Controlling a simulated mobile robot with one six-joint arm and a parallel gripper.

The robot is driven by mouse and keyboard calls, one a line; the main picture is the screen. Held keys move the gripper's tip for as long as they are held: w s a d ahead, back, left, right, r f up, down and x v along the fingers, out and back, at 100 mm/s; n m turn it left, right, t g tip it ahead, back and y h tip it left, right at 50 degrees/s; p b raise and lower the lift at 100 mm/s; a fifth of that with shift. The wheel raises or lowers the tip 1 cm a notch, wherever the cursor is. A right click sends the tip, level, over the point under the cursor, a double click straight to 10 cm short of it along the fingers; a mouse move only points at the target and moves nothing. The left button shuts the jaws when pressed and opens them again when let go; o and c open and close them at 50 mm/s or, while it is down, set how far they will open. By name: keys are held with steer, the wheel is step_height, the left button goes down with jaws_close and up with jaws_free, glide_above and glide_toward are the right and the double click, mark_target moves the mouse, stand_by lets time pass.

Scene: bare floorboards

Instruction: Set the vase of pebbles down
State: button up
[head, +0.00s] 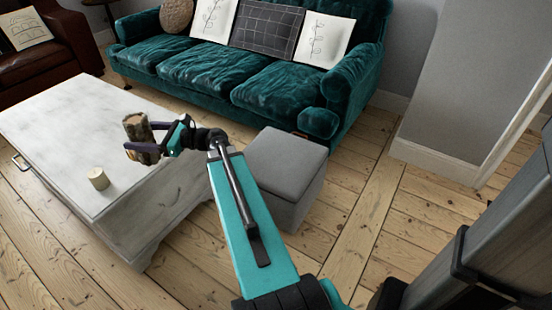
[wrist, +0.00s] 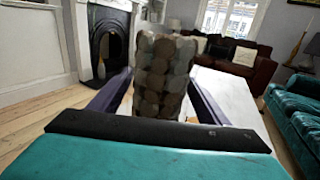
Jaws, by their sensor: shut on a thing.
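The vase of pebbles (head: 137,132) is a brownish, stone-filled vessel, slightly tilted in the head view. My gripper (head: 148,148) is shut on it. In the wrist view the vase (wrist: 163,75) stands between the two dark purple fingers, and its lower end is hidden behind the dark gripper bar. The vase appears above the white coffee table (head: 60,125), near its right edge. I cannot tell for certain whether its base is clear of the tabletop.
A small cream candle (head: 98,178) stands on the table's near part. A teal sofa (head: 235,75) stands behind. Much of the tabletop is bare. A fireplace (wrist: 108,40) is at the wrist view's left.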

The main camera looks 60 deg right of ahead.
steer(key=s+d+f+m+h+b, duration=0.3)
steer(key=s+d+f+h, duration=0.15)
steer(key=d, duration=0.75)
steer(key=s+d+f+m+t+h+b, duration=0.1)
steer(key=s+d+f+m+h+b, duration=0.3)
steer(key=d, duration=0.8)
steer(key=s+d+f+m+h+b, duration=0.15)
steer(key=s+d+f+h, duration=0.4)
steer(key=d, duration=0.55)
steer(key=s+d+f+m+g+h+b, duration=0.1)
steer(key=s+d+f+m+h+b, duration=0.1)
steer(key=s+d+f, duration=0.5)
steer(key=shift+s+d+m+g+h+b, duration=0.4)
steer(key=shift+s+d+m+h, duration=0.4)
steer(key=shift+s+d, duration=0.9)
steer(key=shift+w+d, duration=0.4)
steer(key=shift+w, duration=0.05)
steer(key=w+d+f+b, duration=0.1)
steer(key=w+d+b, duration=0.3)
steer(key=w+d, duration=0.6)
steer(key=shift+w+d+f, duration=0.15)
steer(key=shift+w+d, duration=0.25)
steer(key=shift+d, duration=0.35)
steer(key=shift+f+b, duration=1.1)
steer(key=shift+f, duration=0.7)
